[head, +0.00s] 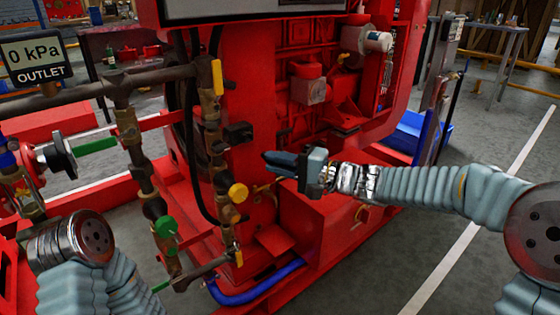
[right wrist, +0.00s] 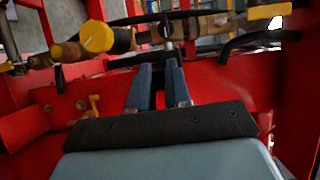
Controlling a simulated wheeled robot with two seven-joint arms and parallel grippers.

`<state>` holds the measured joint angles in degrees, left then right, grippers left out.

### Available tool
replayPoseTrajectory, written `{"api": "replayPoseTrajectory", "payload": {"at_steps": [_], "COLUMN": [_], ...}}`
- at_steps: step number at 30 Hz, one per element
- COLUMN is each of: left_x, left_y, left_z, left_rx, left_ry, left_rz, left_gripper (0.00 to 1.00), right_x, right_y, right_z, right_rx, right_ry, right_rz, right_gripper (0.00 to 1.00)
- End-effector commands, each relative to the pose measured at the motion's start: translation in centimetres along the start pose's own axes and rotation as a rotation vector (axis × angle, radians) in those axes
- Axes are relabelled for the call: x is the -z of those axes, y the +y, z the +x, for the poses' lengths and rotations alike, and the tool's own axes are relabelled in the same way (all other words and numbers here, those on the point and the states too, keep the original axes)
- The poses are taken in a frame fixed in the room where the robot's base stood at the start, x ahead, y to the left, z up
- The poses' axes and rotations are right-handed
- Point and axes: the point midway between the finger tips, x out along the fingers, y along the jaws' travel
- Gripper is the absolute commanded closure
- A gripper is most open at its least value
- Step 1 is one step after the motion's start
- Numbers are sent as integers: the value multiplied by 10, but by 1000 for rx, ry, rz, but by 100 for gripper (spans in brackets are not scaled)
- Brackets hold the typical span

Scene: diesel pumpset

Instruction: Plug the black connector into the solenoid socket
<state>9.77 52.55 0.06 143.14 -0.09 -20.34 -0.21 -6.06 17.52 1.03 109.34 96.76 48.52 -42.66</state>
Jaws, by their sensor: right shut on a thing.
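My right gripper (head: 268,160) reaches in from the right in front of the red pumpset, its fingers pointing left toward the pipework. In the right wrist view its two blue-grey fingers (right wrist: 158,68) are close together, shut on a small dark thing, taken as the black connector, which is mostly hidden between the tips. A black block (head: 238,133), probably the solenoid, sits on the brass vertical pipe, up and left of the fingertips and apart from them. Its socket opening cannot be made out. My left gripper is not in view; only my left arm shows at the lower left.
Brass pipes with a yellow-handled valve (head: 217,78), a yellow knob (head: 238,192) and a green knob (head: 166,227) stand left of the right gripper. The yellow knob also shows in the right wrist view (right wrist: 97,36). A blue hose (head: 255,285) runs low in front. Open floor lies to the right.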

Motion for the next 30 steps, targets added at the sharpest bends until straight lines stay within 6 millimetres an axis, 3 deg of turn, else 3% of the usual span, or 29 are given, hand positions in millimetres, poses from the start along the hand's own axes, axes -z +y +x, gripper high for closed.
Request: {"api": "replayPoseTrajectory", "payload": {"at_steps": [3, 12, 19, 30], "left_x": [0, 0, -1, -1], "left_y": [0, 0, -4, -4], "left_z": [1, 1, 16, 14], "left_rx": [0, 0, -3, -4], "left_ry": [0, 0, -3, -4], "left_rz": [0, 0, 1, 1], "left_gripper": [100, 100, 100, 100], "right_x": [5, 5, 5, 22], "right_y": [-8, -9, -5, -10], "right_z": [-2, -2, -2, 36], "right_rx": [24, 26, 26, 25], "right_ry": [33, 35, 39, 37], "right_rz": [-9, -9, -11, -9], "right_gripper": [100, 100, 100, 100]}}
